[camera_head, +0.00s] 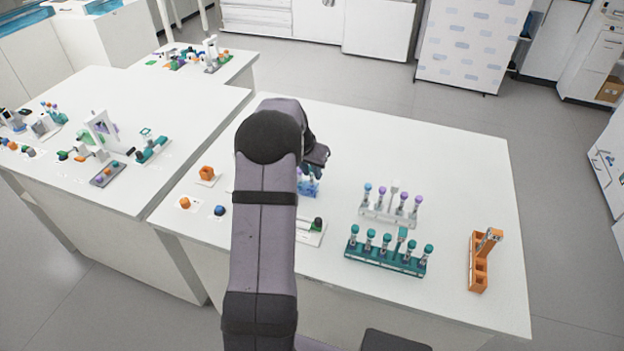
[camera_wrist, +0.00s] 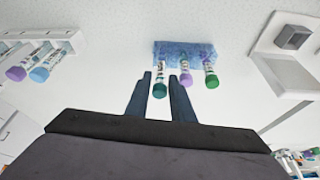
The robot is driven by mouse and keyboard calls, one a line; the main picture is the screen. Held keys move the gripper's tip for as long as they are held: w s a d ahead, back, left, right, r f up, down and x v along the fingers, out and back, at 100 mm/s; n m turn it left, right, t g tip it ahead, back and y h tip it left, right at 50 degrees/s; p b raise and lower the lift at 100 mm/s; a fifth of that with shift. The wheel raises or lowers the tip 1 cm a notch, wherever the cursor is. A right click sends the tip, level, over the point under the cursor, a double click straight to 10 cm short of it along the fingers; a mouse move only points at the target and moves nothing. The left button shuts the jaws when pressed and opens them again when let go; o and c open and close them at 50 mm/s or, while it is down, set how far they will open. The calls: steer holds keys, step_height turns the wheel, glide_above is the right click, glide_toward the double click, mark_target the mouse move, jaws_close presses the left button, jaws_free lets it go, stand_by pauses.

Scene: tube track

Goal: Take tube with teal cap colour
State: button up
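In the wrist view a translucent blue rack (camera_wrist: 167,47) holds three tubes in a row. The left one has a teal cap (camera_wrist: 160,90), the middle one a purple cap (camera_wrist: 186,79), the right one a green cap (camera_wrist: 211,81). My gripper (camera_wrist: 160,77) is open, with one finger on each side of the teal-capped tube and small gaps beside the cap. In the head view my arm hides most of the blue rack (camera_head: 310,187); the gripper (camera_head: 316,156) is just above it, with its fingertips not clear there.
A teal rack (camera_head: 374,263) with several teal-capped tubes stands at the table's front. Behind it is a white rack (camera_head: 378,213) with purple- and blue-capped tubes. An orange holder (camera_head: 479,270) stands at right. The back right of the table is clear.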

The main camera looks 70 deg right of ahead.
steer(key=shift+d+f, duration=0.1)
steer(key=shift+f, duration=0.15)
steer(key=c, duration=0.5)
steer(key=shift+r, duration=0.15)
step_height(320, 180, up, 10)
steer(key=b, duration=0.3)
jaws_close()
